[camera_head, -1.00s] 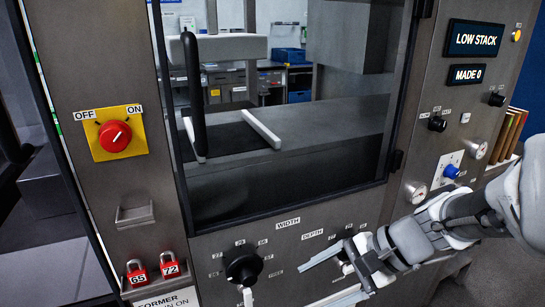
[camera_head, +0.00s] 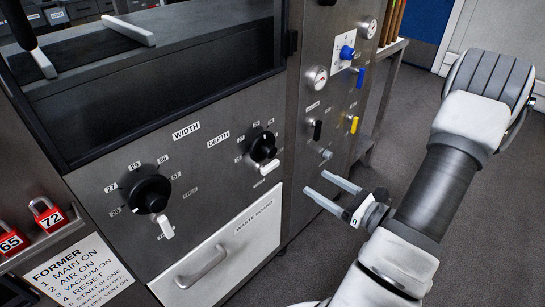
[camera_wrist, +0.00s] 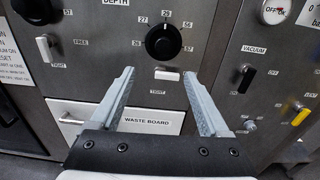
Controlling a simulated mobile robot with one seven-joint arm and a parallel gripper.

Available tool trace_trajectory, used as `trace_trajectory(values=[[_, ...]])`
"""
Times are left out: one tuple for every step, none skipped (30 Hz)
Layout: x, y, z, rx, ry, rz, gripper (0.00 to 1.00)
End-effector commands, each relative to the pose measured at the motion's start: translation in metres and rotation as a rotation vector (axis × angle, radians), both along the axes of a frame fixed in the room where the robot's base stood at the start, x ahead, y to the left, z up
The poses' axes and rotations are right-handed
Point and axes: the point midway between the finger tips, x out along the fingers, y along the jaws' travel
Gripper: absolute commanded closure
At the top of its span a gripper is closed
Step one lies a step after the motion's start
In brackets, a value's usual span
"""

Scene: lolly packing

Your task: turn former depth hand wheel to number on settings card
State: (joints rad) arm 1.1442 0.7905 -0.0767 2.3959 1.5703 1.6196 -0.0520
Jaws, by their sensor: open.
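The depth hand wheel (camera_head: 263,147) is a black round knob on the steel panel, beside the DEPTH label (camera_head: 218,140). Small number tags ring it. My gripper (camera_head: 316,185) is open and empty, to the right of and below the wheel, apart from the panel. No settings card can be made out.
The width hand wheel (camera_head: 150,194) with its white lever (camera_head: 166,228) is further left. The white waste board drawer (camera_head: 215,262) is below. A black vacuum lever (camera_head: 317,130) and a yellow handle (camera_head: 354,124) stick out at the right. Open floor lies right of the machine.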

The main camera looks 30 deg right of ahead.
Motion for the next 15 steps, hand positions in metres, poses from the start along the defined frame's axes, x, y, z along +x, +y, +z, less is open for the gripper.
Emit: trace_trajectory(values=[[-0.001,-0.003,-0.004,0.008,-0.001,-0.016,0.21],[0.0,-0.004,-0.004,0.011,-0.003,-0.022,0.21],[0.001,-0.004,-0.004,0.012,-0.003,-0.025,0.21],[0.003,-0.003,-0.004,0.011,-0.004,-0.025,0.21],[0.006,-0.002,-0.004,0.011,-0.004,-0.024,0.21],[0.01,-0.001,-0.004,0.01,-0.005,-0.024,0.21],[0.014,0.001,-0.004,0.01,-0.005,-0.023,0.21],[0.019,0.003,-0.004,0.01,-0.005,-0.021,0.21],[0.026,0.006,-0.004,0.01,-0.005,-0.02,0.21],[0.032,0.008,-0.005,0.009,-0.004,-0.02,0.21],[0.038,0.011,-0.005,0.009,-0.005,-0.019,0.21],[0.047,0.014,-0.005,0.009,-0.005,-0.019,0.21],[0.053,0.016,-0.005,0.01,-0.004,-0.018,0.21],[0.059,0.019,-0.005,0.01,-0.004,-0.018,0.21],[0.067,0.022,-0.005,0.01,-0.005,-0.018,0.21]])
